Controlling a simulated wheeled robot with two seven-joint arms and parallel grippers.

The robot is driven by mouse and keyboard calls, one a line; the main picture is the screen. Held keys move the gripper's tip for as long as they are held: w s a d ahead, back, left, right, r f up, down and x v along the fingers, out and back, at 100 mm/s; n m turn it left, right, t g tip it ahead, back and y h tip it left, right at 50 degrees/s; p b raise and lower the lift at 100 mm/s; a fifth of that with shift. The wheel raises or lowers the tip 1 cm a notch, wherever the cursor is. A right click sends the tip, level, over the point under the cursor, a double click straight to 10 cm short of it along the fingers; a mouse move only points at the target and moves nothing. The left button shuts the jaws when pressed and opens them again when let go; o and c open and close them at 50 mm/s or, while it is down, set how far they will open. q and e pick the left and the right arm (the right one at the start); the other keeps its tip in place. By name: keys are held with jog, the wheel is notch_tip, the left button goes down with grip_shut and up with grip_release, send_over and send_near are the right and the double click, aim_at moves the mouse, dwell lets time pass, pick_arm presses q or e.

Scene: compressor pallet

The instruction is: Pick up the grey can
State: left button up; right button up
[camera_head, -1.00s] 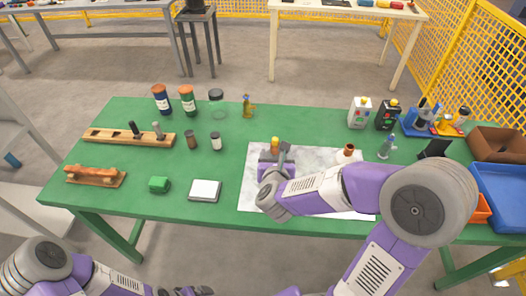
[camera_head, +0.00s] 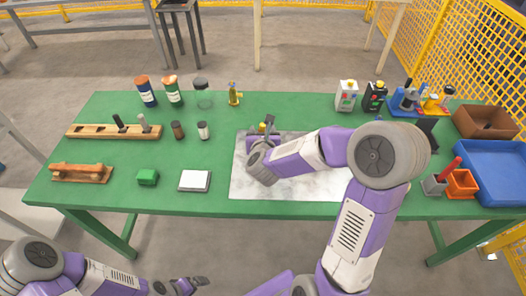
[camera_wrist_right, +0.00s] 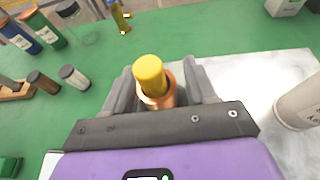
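My right gripper (camera_wrist_right: 160,88) points away over the marbled mat. Its fingers stand apart on either side of a yellow-topped piece (camera_wrist_right: 150,75) with a copper ring (camera_wrist_right: 158,100); a narrow gap shows at the right finger. A pale greyish cylinder with lettering (camera_wrist_right: 300,102) shows at the right edge of the right wrist view; I cannot tell whether it is the grey can.
An orange bin (camera_head: 461,184) and blue tray (camera_head: 490,165) stand right. My right forearm hides part of the mat (camera_head: 245,185).

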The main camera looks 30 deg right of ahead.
jog(key=shift+f, duration=0.1)
grip_shut()
dwell(0.3)
